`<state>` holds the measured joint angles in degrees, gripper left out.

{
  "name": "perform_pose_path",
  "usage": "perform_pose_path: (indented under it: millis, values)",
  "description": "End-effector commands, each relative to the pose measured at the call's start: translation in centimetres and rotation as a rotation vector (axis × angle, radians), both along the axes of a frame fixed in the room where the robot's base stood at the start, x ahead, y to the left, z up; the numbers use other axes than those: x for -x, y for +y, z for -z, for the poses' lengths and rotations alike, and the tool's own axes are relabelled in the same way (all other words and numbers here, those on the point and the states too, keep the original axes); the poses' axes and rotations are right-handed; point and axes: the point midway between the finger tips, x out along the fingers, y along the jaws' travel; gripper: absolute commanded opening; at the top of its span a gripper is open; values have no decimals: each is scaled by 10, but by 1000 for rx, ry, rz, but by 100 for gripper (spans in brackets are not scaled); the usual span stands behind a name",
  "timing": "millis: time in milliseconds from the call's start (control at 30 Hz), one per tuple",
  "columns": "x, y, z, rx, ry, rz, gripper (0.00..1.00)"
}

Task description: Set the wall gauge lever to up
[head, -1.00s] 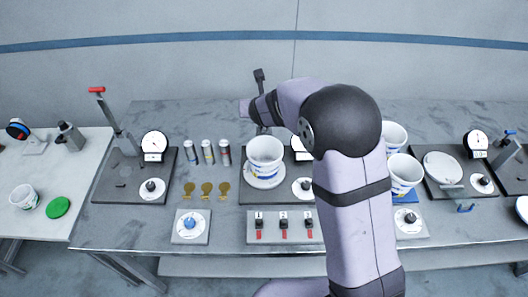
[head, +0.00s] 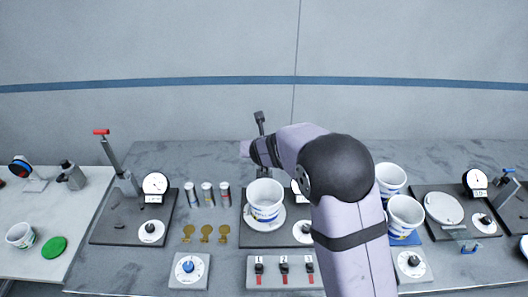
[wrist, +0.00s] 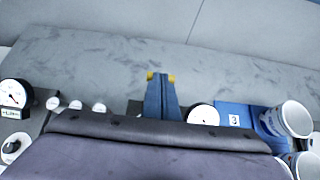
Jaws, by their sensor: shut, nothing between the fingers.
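Several gauge stations stand along the bench, and I cannot tell which is the wall gauge. The left one has a round white gauge (head: 155,185) and a red-handled lever (head: 108,152), raised and leaning left. A black-topped lever (head: 260,118) stands upright behind my wrist at the middle station; its lower part is hidden. In the wrist view my gripper (wrist: 161,77) shows blue fingers with yellow tips, shut and empty, over the grey bench. In the head view my arm hides the fingers.
White cups stand on the middle plate (head: 264,202) and at right (head: 404,216). Small cylinders (head: 207,194), brass tags (head: 205,234) and a numbered switch panel (head: 280,272) lie in front. The bench behind the stations is mostly clear up to the wall.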

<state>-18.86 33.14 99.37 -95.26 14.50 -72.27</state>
Motion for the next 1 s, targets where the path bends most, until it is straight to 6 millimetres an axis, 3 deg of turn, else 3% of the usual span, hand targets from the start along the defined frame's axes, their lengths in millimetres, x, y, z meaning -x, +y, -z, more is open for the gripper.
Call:
perform_pose_path:
  millis: [1000]
  values:
    - [-42,-1,-74,0,-7,3,0]
